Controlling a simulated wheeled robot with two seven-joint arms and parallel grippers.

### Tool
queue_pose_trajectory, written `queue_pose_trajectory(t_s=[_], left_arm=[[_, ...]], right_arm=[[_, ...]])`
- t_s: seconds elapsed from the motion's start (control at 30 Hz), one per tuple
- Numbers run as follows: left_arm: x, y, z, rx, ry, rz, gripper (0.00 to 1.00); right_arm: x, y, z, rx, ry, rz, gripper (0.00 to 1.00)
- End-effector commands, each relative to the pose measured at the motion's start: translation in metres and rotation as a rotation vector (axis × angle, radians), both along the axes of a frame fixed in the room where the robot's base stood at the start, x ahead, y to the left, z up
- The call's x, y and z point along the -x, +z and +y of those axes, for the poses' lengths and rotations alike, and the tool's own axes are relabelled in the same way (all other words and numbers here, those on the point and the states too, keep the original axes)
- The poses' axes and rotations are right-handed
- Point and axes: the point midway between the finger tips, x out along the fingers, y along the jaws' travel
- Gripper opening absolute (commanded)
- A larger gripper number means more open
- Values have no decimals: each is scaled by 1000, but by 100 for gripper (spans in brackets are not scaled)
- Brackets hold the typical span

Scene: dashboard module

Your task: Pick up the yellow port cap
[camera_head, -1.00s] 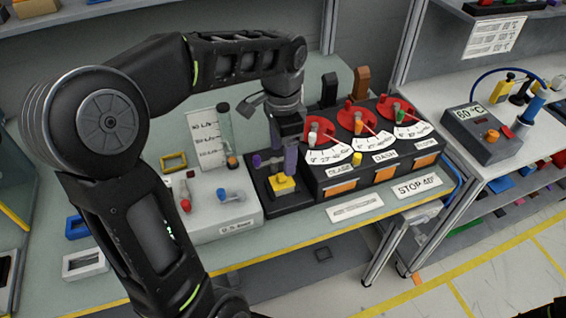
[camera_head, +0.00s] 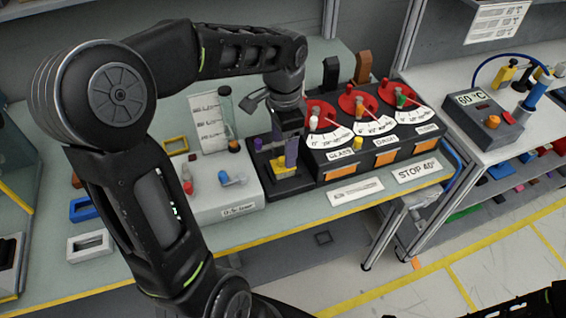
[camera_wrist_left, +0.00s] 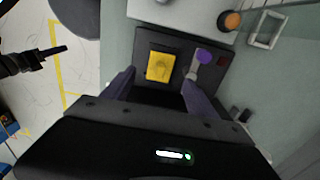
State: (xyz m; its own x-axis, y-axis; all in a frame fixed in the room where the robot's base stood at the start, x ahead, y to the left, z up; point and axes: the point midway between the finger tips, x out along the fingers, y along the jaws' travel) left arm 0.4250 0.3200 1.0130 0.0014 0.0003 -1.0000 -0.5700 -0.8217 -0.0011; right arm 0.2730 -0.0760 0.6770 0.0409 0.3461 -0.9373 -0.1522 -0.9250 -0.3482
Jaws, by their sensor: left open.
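The yellow port cap (camera_head: 284,170) looks like a small square yellow block on a dark base plate (camera_head: 310,188) left of the dial box. My left gripper (camera_head: 287,155) points down over it, and its fingers partly hide it in the head view. In the left wrist view the cap (camera_wrist_left: 160,66) shows just ahead of the open, empty purple fingers of the left gripper (camera_wrist_left: 158,90). Whether a finger touches it I cannot tell. My right gripper (camera_head: 510,308) shows only in part at the bottom right, far from the cap.
The dial box (camera_head: 375,160) with three red dials stands close on the right. A small yellow knob (camera_head: 358,143) is on its front. A purple-topped lever (camera_wrist_left: 202,58) stands beside the cap. A light grey box (camera_head: 215,190) is on the left.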

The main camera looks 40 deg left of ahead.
Motion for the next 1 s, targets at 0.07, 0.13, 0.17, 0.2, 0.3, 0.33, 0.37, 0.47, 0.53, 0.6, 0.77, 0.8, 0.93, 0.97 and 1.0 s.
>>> queue_pose_trajectory(t_s=[0.07, 0.13, 0.17, 0.2, 0.3, 0.33, 0.37, 0.47, 0.53, 0.6, 0.77, 0.8, 0.93, 0.97, 1.0], left_arm=[[2, -7, 0, 0, 0, 5, 67], [2, -17, 1, 0, 0, 6, 67], [3, -21, 1, 1, 0, 8, 67], [3, -28, 1, 1, 0, 7, 67], [2, -42, 1, 1, 0, 4, 67], [2, -44, 1, 1, 0, 4, 67], [2, -46, 1, 1, 0, 4, 67], [2, -49, 1, 2, 1, 1, 67], [2, -49, 1, 1, 1, 1, 67], [2, -49, 1, 1, 1, 1, 67], [2, -48, 1, 1, 0, 1, 67], [2, -48, 1, 1, 0, 1, 67], [2, -48, 1, 1, 0, 1, 67], [2, -48, 1, 1, 0, 1, 67], [2, -48, 1, 1, 0, 1, 66]], right_arm=[[0, 5, 0, 1, -1, 1, 41], [1, 9, 0, 2, 0, 3, 41], [1, 10, 0, 3, -1, 3, 41], [1, 12, -1, 2, -1, 4, 41], [2, 12, -1, 3, -1, 5, 41], [2, 12, -1, 3, -1, 5, 41], [2, 12, -1, 3, -1, 5, 41], [2, 12, -1, 4, -1, 6, 41], [2, 12, -1, 4, -1, 6, 41], [2, 12, -1, 3, -1, 5, 41], [2, 12, -1, 3, -1, 5, 41], [2, 12, -1, 3, -1, 5, 41], [2, 12, -1, 3, -1, 5, 41], [2, 12, -1, 3, -1, 5, 41], [2, 12, -1, 3, -2, 4, 41]])
